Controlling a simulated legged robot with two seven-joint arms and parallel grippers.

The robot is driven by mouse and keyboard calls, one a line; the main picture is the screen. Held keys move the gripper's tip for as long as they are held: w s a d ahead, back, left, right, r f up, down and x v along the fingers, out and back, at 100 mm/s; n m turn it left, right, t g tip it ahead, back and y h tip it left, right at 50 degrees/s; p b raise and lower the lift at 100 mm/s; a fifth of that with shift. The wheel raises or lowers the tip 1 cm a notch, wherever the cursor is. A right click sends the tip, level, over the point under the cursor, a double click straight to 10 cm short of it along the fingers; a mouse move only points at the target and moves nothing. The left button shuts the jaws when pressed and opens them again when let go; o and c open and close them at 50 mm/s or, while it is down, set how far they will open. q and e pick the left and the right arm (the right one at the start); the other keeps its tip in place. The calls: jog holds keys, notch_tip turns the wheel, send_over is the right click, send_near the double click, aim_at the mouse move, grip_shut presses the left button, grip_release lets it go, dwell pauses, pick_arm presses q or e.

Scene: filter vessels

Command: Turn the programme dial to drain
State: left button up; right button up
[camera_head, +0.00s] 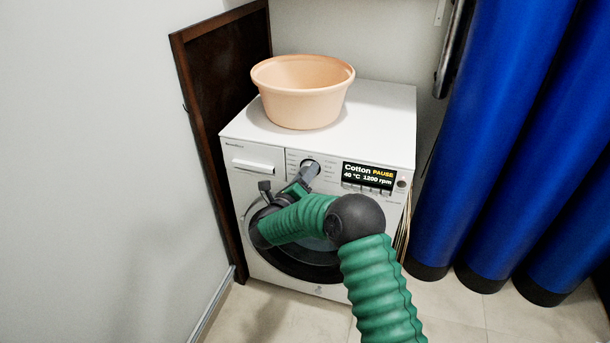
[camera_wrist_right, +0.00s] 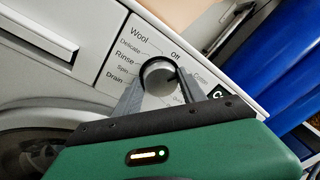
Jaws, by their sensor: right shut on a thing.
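The programme dial (camera_wrist_right: 158,75) is a round grey knob on the front panel of a white washing machine (camera_head: 390,118). My right gripper (camera_wrist_right: 158,80) is shut on it, one finger on each side. Printed around the dial are Wool, Delicate, Rinse, Spin, Drain (camera_wrist_right: 116,77) and Off; the labels on the right are blurred or hidden. I cannot make out a pointer mark. The display (camera_head: 369,176) reads Cotton, PAUSE, 40 °C, 1200 rpm. My left gripper is out of view.
A peach basin (camera_head: 304,106) stands on top of the machine. The detergent drawer (camera_head: 253,165) is left of the dial, and the round door (camera_head: 290,262) lies below, partly behind my right arm. A dark brown panel (camera_head: 205,110) stands left; blue rolls (camera_head: 495,120) stand right.

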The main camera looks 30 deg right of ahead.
jog(key=shift+a, duration=0.1)
jog(key=c, duration=0.4)
jog(key=shift+c, duration=0.2)
jog(key=shift+n, duration=0.3)
jog(key=shift+s+d+f+m+t+y+p, duration=0.15)
jog(key=shift+m+t+y+p, duration=0.35)
jog(key=shift+m+p, duration=3.3)
jog(key=shift+s+f+m+t+y+p, duration=0.15)
jog(key=shift+m+t+y, duration=0.35)
jog(key=shift+m, duration=7.1)
jog(key=shift+s+d+m+t+y+p, duration=0.15)
jog(key=shift+m+t+y+p, duration=0.35)
jog(key=shift+m+p, duration=3.25)
jog(key=m+b, duration=0.3)
jog(key=b, duration=0.1)
jog(key=shift+a+m, duration=0.1)
jog(key=shift+m, duration=0.15)
